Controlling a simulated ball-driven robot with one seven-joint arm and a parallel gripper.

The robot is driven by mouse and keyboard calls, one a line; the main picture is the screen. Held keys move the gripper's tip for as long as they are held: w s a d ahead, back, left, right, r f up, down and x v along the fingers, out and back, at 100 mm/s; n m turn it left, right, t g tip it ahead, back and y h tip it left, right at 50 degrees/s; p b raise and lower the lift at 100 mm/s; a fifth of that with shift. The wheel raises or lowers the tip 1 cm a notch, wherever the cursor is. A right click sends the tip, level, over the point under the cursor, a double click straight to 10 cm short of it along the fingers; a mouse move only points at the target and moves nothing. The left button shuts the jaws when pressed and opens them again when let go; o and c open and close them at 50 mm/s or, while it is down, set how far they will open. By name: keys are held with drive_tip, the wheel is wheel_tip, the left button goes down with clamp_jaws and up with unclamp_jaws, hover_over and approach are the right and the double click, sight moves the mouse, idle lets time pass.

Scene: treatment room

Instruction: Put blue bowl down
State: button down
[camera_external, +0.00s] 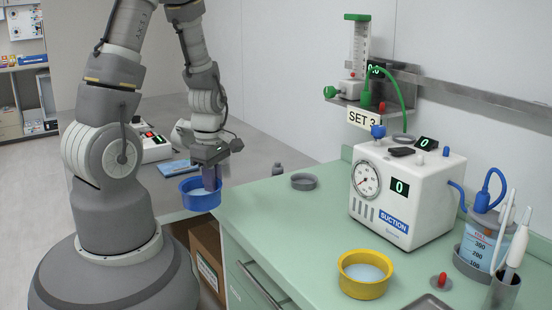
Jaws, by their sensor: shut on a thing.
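A blue bowl (200,199) with pale contents shows left of the green counter (262,215), near its left corner. My gripper (211,180) points down at the bowl, with its fingers at the bowl's rim. It is shut on the bowl. The bowl overlaps a grey surface (172,217) in the picture. I cannot tell whether its underside touches that surface or hangs above it. The finger tips are partly hidden by the bowl.
A yellow bowl (365,274) stands on the counter's front. A grey dish (304,181) and a small grey bottle (278,169) are at the back edge. The white suction unit (407,190) is at the right. A cardboard box (207,255) is below the counter's left end. The counter's middle is clear.

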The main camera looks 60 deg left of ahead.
sight(228, 184)
drive_tip(key=w+a+m, duration=0.3)
drive_tip(key=w+a+m+b, duration=0.1)
drive_tip(key=w+a+m, duration=0.2)
drive_tip(key=a+m, duration=0.1)
drive_tip(key=w+a+f+m, duration=0.1)
drive_tip(key=w+a+m, duration=0.2)
drive_tip(key=shift+w+a+b, duration=0.15)
drive_tip(key=shift+a+b, duration=0.1)
drive_tip(key=shift+b, duration=0.1)
drive_tip(key=w+a+m+b, duration=0.1)
drive_tip(key=w+a+m, duration=0.2)
drive_tip(key=a+m, duration=0.4)
drive_tip(key=w+a+m+b, duration=0.1)
drive_tip(key=w+a+m, duration=0.2)
drive_tip(key=a+m, duration=0.4)
wheel_tip(228, 184, down, 10)
drive_tip(key=b, duration=0.3)
drive_tip(key=shift+s+b, duration=0.15)
drive_tip(key=shift+b, duration=0.2)
drive_tip(key=shift+r, duration=0.1)
drive_tip(key=c, duration=1.6)
unclamp_jaws()
drive_tip(key=o, duration=0.5)
drive_tip(key=shift+c, duration=0.2)
